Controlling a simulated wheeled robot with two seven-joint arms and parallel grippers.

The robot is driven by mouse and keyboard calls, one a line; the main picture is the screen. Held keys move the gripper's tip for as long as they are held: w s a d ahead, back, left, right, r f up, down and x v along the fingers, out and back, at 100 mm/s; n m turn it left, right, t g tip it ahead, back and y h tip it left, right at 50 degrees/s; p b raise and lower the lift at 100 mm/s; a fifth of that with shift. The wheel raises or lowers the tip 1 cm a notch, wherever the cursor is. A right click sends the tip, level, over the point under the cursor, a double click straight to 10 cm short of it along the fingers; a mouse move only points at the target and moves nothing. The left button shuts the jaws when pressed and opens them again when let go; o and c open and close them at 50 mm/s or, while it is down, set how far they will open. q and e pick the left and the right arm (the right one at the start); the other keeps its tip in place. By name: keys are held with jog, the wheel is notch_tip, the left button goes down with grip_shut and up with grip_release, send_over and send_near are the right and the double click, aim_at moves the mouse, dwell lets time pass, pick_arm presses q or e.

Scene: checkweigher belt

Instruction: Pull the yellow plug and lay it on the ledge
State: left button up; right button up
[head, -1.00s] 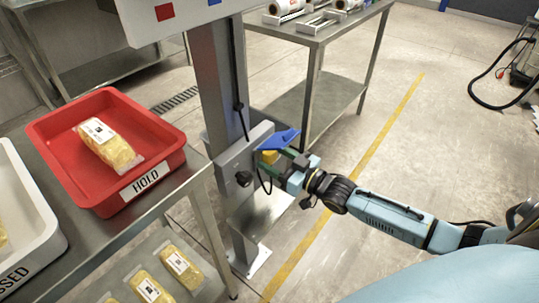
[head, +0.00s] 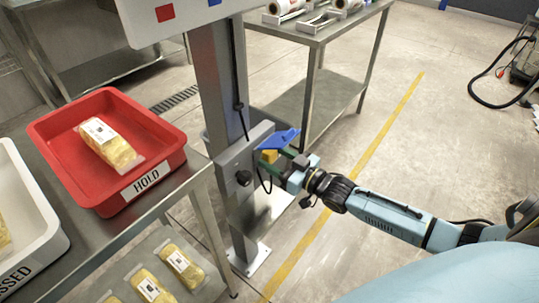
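The yellow plug (head: 269,156) sits at the front of the grey box on the metal post, under a raised blue flap (head: 278,142). My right gripper (head: 274,164) is at the plug, its two dark green fingers reaching in from the right around it. The fingers partly hide the plug, and I cannot tell whether they press on it or stand apart. A dark cable hangs below the plug. A flat metal ledge (head: 266,212) shows lower down by the post. My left gripper is out of view.
The grey box (head: 229,160) has a black knob (head: 243,178) left of the plug. A red HOLD tray (head: 62,131) with a yellow pack stands on the left table, beside a white tray (head: 35,235). A steel table (head: 325,40) stands behind.

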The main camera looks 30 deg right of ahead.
aim_at(274, 158)
grip_shut()
jog(key=shift+p+v, duration=1.25)
jog(key=shift+v, duration=0.7)
jog(key=shift+p+v, duration=0.55)
jog(key=shift+v, duration=0.5)
